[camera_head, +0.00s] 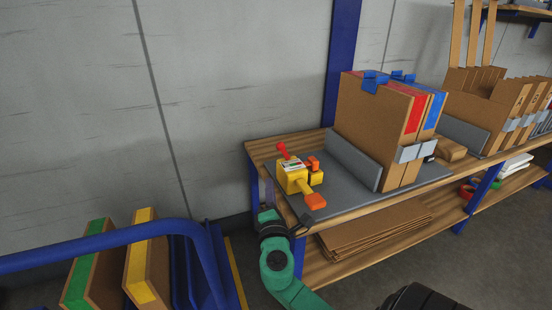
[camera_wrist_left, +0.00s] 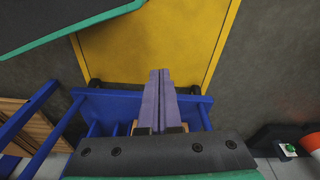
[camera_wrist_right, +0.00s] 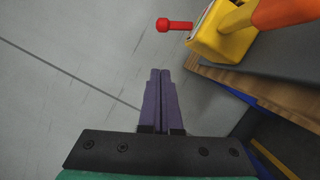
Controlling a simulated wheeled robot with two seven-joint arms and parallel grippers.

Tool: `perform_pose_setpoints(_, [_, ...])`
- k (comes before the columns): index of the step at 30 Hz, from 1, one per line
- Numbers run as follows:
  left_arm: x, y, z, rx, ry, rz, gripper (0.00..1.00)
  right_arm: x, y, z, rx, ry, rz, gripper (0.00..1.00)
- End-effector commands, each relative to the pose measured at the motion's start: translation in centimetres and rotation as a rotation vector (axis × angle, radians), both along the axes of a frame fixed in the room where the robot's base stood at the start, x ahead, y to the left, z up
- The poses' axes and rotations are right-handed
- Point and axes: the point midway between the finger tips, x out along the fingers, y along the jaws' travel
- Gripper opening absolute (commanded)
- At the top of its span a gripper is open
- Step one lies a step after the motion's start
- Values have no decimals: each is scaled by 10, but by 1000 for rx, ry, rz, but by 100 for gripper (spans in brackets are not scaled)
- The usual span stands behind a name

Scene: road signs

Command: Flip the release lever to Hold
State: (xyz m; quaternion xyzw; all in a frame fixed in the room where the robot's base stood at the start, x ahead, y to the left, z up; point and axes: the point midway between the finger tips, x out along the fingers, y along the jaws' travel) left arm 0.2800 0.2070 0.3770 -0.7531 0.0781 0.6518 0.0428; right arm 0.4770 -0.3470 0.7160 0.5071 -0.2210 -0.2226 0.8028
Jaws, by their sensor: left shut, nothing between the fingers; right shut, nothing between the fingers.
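A yellow device (camera_head: 293,181) sits on the left end of a grey bench mat. A red-knobbed pin (camera_head: 282,149) sticks up at its back. A yellow arm with an orange grip (camera_head: 315,201) reaches from its front, and a smaller orange knob (camera_head: 314,163) is at its right. The label is too small to read. In the right wrist view, the device (camera_wrist_right: 222,40), the red knob (camera_wrist_right: 175,24) and the orange grip (camera_wrist_right: 285,12) are at top right. My right gripper (camera_wrist_right: 160,72) is shut, empty and apart from them. My left gripper (camera_wrist_left: 160,72) is shut and empty.
The wooden bench (camera_head: 340,210) stands against the grey wall. Brown boxes (camera_head: 375,120) behind a grey divider (camera_head: 352,160) are right of the device. A blue rail (camera_head: 110,240) with boxes is at left. A yellow panel (camera_wrist_left: 155,40) fills the left wrist view's middle.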

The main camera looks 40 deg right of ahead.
Motion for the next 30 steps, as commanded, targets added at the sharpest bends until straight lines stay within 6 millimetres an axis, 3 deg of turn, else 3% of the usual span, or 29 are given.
perform_pose_setpoints(12, [-1,1,-6,3,4,0,0,72,-52,12,0,-2,-1,0])
perform_pose_setpoints(19, [-2,2,-14,6,3,5,0,75,-84,25,0,0,-1,0])
perform_pose_setpoints(30, [-1,2,-16,6,1,4,0,76,-87,25,3,1,0,0])
